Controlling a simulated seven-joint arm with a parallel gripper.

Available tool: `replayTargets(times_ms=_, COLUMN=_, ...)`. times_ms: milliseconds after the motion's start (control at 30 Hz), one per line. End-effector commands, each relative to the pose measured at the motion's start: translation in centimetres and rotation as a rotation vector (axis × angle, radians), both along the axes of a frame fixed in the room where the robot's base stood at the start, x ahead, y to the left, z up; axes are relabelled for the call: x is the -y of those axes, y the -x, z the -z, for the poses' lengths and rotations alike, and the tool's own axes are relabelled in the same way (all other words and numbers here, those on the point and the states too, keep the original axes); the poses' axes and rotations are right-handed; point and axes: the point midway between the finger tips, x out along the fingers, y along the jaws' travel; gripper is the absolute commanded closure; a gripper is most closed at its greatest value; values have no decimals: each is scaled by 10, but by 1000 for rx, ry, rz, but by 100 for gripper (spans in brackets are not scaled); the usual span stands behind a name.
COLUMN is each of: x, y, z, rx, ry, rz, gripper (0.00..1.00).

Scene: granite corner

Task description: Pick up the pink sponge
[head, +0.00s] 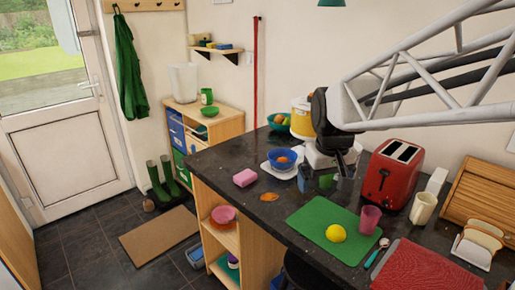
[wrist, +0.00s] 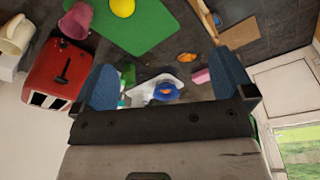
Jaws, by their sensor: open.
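The pink sponge (head: 245,177) lies on the dark countertop near its left end, with clear counter around it. In the wrist view the sponge (wrist: 201,76) shows just inside the right-hand finger, farther away than the finger and partly covered by it. My gripper (head: 325,183) hangs over the counter to the right of the sponge, past the blue bowl. Its two blue fingers are spread wide in the wrist view (wrist: 165,78), with nothing held between them.
A blue bowl (head: 283,158) on a white dish stands behind the sponge. A flat orange item (head: 269,197) lies in front right of it. A green mat (head: 325,222) with a yellow ball, a pink cup (head: 369,219) and a red toaster (head: 391,172) are farther right.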

Motion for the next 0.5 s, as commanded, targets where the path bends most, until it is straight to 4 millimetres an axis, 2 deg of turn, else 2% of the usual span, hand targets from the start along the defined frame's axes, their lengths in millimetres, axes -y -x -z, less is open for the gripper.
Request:
replayTargets(times_ms=100, x=-12, y=-32, z=2, rx=-13, ry=5, rz=-42, gripper=0)
replayTargets(times_ms=500, x=-54, y=-133, z=18, rx=-51, ry=19, rz=-181, gripper=0)
